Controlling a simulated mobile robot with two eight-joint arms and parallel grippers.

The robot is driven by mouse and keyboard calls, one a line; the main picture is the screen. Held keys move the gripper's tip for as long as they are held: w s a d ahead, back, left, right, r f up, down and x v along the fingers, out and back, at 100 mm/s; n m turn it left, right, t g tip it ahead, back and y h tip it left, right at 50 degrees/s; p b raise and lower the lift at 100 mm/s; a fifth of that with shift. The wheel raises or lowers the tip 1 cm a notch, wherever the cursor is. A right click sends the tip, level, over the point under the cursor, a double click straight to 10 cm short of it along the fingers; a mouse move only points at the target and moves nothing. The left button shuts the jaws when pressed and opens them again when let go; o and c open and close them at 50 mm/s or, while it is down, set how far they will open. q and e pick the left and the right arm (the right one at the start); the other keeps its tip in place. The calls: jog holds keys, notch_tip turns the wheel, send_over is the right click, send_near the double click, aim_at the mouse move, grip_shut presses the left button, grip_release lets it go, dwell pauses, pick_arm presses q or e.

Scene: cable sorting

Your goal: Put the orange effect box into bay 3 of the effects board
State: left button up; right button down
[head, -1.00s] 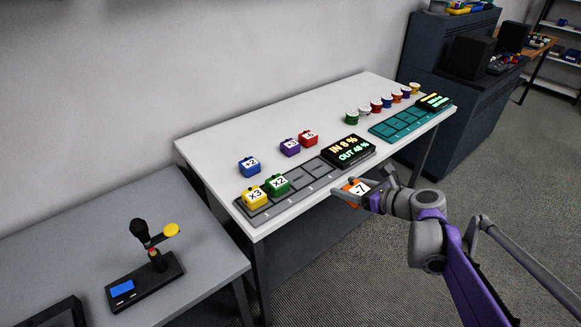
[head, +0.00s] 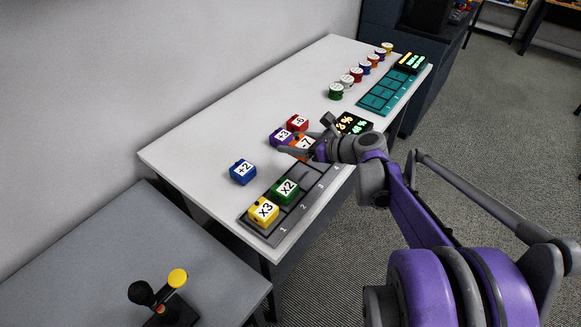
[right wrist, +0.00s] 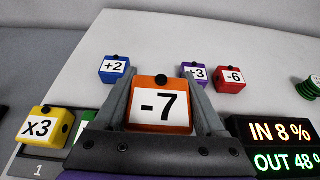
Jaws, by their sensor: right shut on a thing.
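The orange effect box (head: 305,144), marked -7, is held by my right gripper (head: 309,148), above the table near the far bays of the board. In the right wrist view the orange box (right wrist: 160,104) sits between the two fingers, which are shut on it. The effects board (head: 253,221) is a grey strip with numbered bays. A yellow x3 box (head: 263,212) is in bay 1 and a green x2 box (head: 285,191) is in bay 2. Bay 3 (head: 305,180) looks empty. My arm hides part of bay 4. My left gripper does not show.
A blue +2 box (head: 243,172), a purple +3 box (head: 280,137) and a red -6 box (head: 297,123) stand behind the board. A lit display (head: 352,124) is at the board's far end. A teal board (head: 390,91) and several coloured spools lie further off.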

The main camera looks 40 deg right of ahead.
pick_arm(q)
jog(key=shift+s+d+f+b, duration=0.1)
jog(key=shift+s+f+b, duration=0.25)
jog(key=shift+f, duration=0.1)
pick_arm(e)
send_over(296, 172)
notch_tip(296, 172, down, 5)
jog(key=shift+r, duration=0.2)
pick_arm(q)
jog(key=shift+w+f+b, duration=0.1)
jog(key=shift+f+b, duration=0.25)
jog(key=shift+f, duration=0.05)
pick_arm(e)
jog(key=shift+w+f, duration=0.15)
jog(key=shift+f, duration=1.95)
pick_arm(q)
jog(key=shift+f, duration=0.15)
pick_arm(e)
jog(key=shift+f, duration=0.15)
grip_release()
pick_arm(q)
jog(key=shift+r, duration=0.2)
pick_arm(e)
jog(key=shift+r, duration=0.3)
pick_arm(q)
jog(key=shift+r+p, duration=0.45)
pick_arm(e)
jog(key=v, duration=1.2)
jog(key=shift+f, duration=0.2)
